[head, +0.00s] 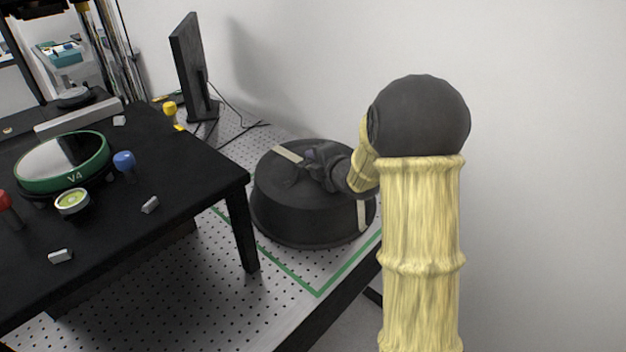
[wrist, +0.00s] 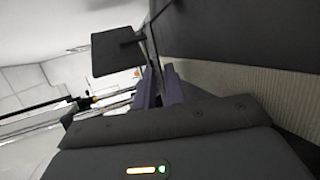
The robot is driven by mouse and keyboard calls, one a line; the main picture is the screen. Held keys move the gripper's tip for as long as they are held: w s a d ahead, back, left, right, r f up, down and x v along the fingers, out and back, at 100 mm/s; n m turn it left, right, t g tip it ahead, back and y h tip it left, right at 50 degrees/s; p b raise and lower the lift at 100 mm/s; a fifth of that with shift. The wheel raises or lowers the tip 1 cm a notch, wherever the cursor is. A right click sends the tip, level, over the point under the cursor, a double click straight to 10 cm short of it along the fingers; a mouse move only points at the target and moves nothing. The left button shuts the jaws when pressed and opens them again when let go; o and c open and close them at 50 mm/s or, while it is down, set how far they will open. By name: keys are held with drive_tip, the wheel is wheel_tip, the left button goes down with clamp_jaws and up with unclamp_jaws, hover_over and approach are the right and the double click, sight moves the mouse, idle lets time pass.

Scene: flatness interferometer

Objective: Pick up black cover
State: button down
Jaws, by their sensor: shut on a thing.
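The black cover (head: 310,212) is a wide round drum with pale strips on its top and side. It sits on the perforated table inside a green outline in the head view. My gripper (head: 309,156) is at the top of the cover and shut on it. The exact grip point is hidden by the gripper. In the wrist view the fingers of my gripper (wrist: 160,88) show as purple bars, close beside the cover's dark surface (wrist: 240,40) and its beige strip (wrist: 235,88).
A raised black table (head: 200,190) at the left bears a green-rimmed disc marked V4 (head: 62,162), a blue knob (head: 124,161) and small grey blocks. A monitor (head: 190,70) stands behind the cover, with cables near it. A white wall (head: 540,150) closes the right and back.

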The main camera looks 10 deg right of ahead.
idle(0.4)
wheel_tip(320, 180, up, 10)
drive_tip(key=shift+p, duration=0.4)
drive_tip(key=shift+r, duration=0.1)
idle(0.4)
